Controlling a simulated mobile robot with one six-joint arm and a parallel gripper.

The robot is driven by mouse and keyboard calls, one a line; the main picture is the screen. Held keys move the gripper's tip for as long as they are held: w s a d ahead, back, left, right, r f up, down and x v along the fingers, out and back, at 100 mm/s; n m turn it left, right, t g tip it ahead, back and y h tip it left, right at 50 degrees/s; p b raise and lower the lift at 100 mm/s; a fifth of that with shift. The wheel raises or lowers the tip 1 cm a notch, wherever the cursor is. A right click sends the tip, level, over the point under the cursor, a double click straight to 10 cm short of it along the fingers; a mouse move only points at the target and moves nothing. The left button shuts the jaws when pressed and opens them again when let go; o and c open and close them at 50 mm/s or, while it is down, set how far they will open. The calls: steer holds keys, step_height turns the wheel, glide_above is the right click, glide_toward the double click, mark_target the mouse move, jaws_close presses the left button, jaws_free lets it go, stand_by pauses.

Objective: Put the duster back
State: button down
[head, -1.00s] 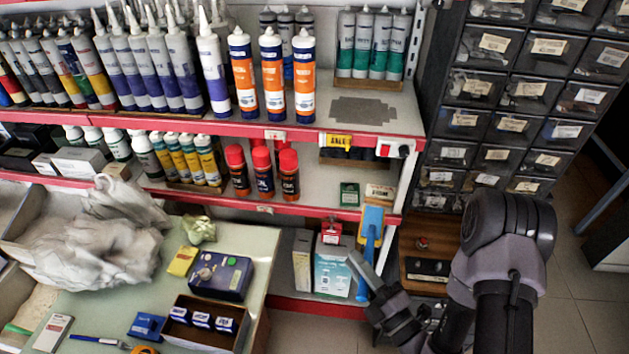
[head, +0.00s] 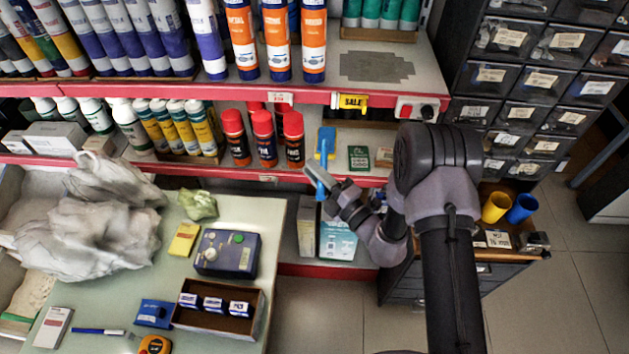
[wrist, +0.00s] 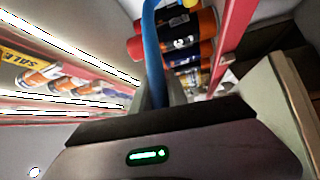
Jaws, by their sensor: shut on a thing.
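The duster (head: 326,146) has a blue and yellow head and a blue handle. In the head view it is upright in front of the lower red-edged shelf (head: 355,178), between the red-capped spray cans and a small green box. I cannot tell whether it touches the shelf. My gripper (head: 322,184) is shut on its handle, below the head. In the wrist view the blue handle (wrist: 155,50) rises from between my fingers (wrist: 160,95), whose tips are partly hidden.
Red-capped spray cans (head: 263,138) stand just left of the duster. The small green box (head: 358,157) is just right of it. A cluttered table (head: 275,215) lies at left.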

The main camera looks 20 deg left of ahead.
step_height(320, 180, down, 3)
steer(key=shift+r+b, duration=0.1)
steer(key=shift+b, duration=0.45)
steer(key=c, duration=1.3)
jaws_free()
